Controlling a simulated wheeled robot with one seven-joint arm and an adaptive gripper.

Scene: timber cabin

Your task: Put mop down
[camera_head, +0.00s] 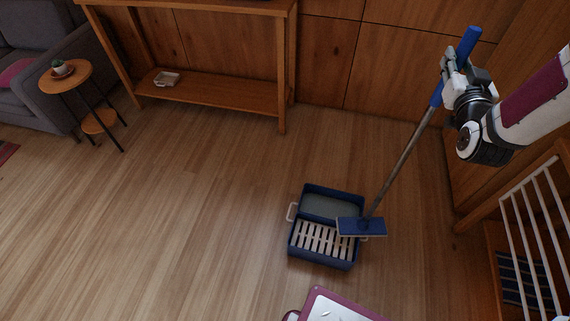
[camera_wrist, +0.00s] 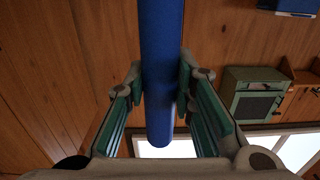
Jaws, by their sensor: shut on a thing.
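The mop (camera_head: 403,163) has a blue grip, a grey pole and a flat blue head (camera_head: 361,226). It leans, with the top of its pole toward the upper right. My gripper (camera_head: 449,75) is shut around the blue grip near its top. The blue handle (camera_wrist: 161,70) also shows between my fingers in the wrist view (camera_wrist: 160,90). The mop head overlaps the right edge of a blue mop bucket (camera_head: 322,265) in the head view. I cannot tell whether the head touches the bucket or the floor.
The bucket has a slatted front part and a grey-looking back part. A wooden console table (camera_head: 210,91) stands against the back wall. A white rack (camera_head: 533,225) is at the right. A white and maroon thing (camera_head: 340,306) is at the bottom edge.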

